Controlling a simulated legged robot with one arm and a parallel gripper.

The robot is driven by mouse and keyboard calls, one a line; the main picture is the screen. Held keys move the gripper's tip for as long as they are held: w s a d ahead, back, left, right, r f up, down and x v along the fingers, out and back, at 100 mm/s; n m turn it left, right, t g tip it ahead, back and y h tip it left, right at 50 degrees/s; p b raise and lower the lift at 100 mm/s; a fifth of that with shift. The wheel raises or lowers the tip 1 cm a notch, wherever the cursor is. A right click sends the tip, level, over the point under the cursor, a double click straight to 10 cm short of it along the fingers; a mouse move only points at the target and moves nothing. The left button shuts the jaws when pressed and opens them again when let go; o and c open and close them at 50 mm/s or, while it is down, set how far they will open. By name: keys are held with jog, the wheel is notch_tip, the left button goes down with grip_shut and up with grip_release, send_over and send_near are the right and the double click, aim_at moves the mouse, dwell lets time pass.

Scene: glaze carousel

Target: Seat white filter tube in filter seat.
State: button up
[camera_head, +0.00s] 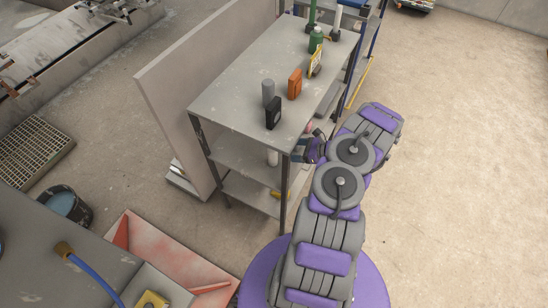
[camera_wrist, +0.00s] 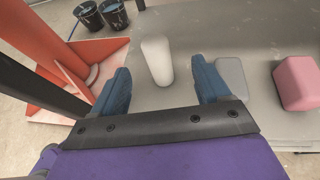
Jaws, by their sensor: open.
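A plain white tube (camera_wrist: 157,60) stands on a grey shelf (camera_wrist: 205,32) in the wrist view. It is ahead of my gripper (camera_wrist: 165,85), roughly between the two blue fingers, with a gap on each side. The fingers are spread and hold nothing. In the head view my gripper (camera_head: 308,148) reaches in at the right end of the shelf unit, below its top. A white tube (camera_head: 272,157) shows partly there on the shelf under the top. I cannot pick out the filter seat for certain.
A grey block (camera_wrist: 230,76) and a pink block (camera_wrist: 298,82) lie right of the tube. A dark post (camera_wrist: 30,85) stands close on the left. The top (camera_head: 225,98) above carries a black box (camera_head: 273,113), a grey cylinder (camera_head: 268,92) and an orange box (camera_head: 294,84).

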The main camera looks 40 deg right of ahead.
aim_at(272, 151)
jog(key=b+x, duration=0.2)
jog(key=x, duration=0.7)
jog(key=shift+a+f+b, duration=0.25)
jog(key=shift+a+b, duration=0.05)
jog(key=shift+b, duration=0.05)
jog(key=shift+a+r, duration=0.1)
jog(key=shift+a, duration=0.25)
jog(key=shift+d, duration=0.5)
jog(key=c, duration=0.6)
jog(key=shift+a, duration=0.35)
jog(key=c, duration=0.5)
jog(key=shift+o, duration=0.2)
jog(key=shift+d, duration=0.15)
